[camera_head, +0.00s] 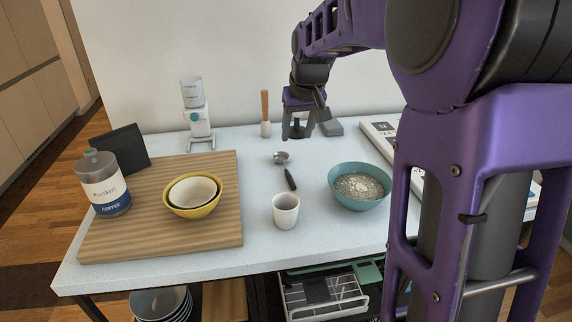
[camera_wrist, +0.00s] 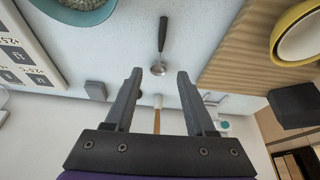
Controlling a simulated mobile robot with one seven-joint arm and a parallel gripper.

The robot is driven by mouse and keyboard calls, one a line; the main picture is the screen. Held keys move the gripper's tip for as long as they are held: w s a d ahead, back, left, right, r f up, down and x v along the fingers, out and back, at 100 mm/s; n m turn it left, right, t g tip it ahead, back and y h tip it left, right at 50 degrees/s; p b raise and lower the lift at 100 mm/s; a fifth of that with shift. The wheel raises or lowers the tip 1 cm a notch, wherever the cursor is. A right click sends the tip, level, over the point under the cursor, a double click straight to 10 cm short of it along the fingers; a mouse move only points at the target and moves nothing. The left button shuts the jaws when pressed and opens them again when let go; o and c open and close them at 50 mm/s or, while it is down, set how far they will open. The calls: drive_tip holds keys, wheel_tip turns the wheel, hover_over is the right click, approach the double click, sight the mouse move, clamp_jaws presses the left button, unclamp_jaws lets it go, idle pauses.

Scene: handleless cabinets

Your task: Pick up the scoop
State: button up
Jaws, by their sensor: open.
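The scoop (camera_head: 287,170) lies on the white countertop, with a small metal bowl and a black handle pointing toward the front. It also shows in the wrist view (camera_wrist: 162,42), where its metal bowl is the end nearer my fingers. My gripper (camera_head: 297,134) is over the back part of the counter, behind the scoop and a little to its right. In the wrist view my gripper (camera_wrist: 158,80) has its two fingers spread apart with nothing held between them. The scoop lies beyond the fingertips, apart from them.
A white cup (camera_head: 285,210) stands in front of the scoop, and a teal bowl (camera_head: 345,197) stands to the right. A wooden board (camera_head: 150,235) with a yellow bowl (camera_head: 194,207) and coffee jar (camera_head: 105,190) is on the left. A wooden-handled tool (camera_head: 265,112) stands behind.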

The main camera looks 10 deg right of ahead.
drive_tip(key=b, duration=0.1)
hover_over(288, 173)
drive_tip(key=s, duration=0.2)
drive_tip(key=f, duration=1)
drive_tip(key=shift+s+d+f, duration=0.2)
drive_tip(key=shift+f, duration=0.1)
drive_tip(key=shift+b+x, duration=0.5)
drive_tip(key=shift+x, duration=2.1)
drive_tip(key=shift+s+f, duration=0.15)
drive_tip(key=shift+f, duration=0.1)
clamp_jaws()
